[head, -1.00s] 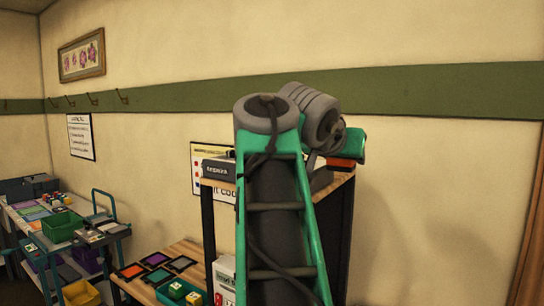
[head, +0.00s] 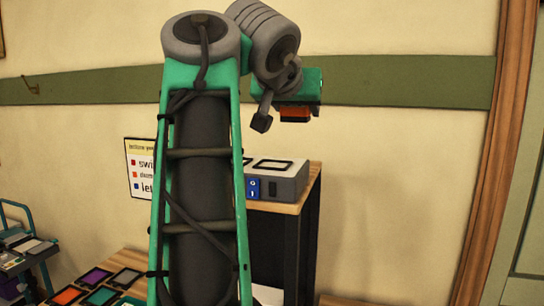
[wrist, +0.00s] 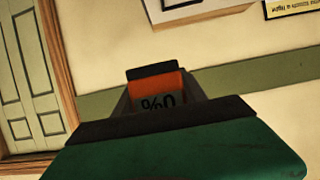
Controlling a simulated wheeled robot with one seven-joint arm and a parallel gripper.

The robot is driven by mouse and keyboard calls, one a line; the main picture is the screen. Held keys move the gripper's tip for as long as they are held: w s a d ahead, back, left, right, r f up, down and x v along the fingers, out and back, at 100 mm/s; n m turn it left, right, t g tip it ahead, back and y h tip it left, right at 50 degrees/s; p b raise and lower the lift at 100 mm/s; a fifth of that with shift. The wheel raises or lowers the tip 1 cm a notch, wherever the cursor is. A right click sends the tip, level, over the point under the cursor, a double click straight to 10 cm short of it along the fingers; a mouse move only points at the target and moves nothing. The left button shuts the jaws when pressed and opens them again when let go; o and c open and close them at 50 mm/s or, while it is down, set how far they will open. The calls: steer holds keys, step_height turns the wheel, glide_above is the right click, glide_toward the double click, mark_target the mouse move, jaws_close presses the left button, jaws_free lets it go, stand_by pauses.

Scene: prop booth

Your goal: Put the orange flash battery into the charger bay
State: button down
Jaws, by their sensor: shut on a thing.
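The orange flash battery (wrist: 157,88) has a dark end and dark characters like "0%", upside down in the wrist view. My gripper (wrist: 158,105) is shut on it. In the head view my gripper (head: 297,100) is held in the air, with the orange of the battery (head: 295,114) showing below it. A grey box (head: 283,181) that looks like the charger sits on a wooden-topped stand, lower than the battery in the picture. It has dark-framed rectangles on top and a blue label on its front. My arm hides its left part.
The wooden-topped stand (head: 309,193) has dark legs. At lower left a low table holds several dark-framed colored squares (head: 97,279). A cart (head: 22,250) stands at far left. A sign (head: 141,168) hangs on the wall. The wall right of the stand is bare up to a wooden door frame (head: 484,170).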

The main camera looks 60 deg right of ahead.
steer(key=w+d+f, duration=0.3)
steer(key=w, duration=0.1)
glide_above(277, 163)
step_height(277, 163, down, 5)
steer(key=shift+a+r, duration=0.1)
steer(key=shift+a, duration=0.05)
step_height(277, 163, down, 3)
steer(key=shift+r+b, duration=0.15)
steer(key=shift+b, duration=0.15)
steer(key=shift+f, duration=0.3)
steer(key=c, duration=0.6)
jaws_free()
steer(key=shift+c, duration=0.2)
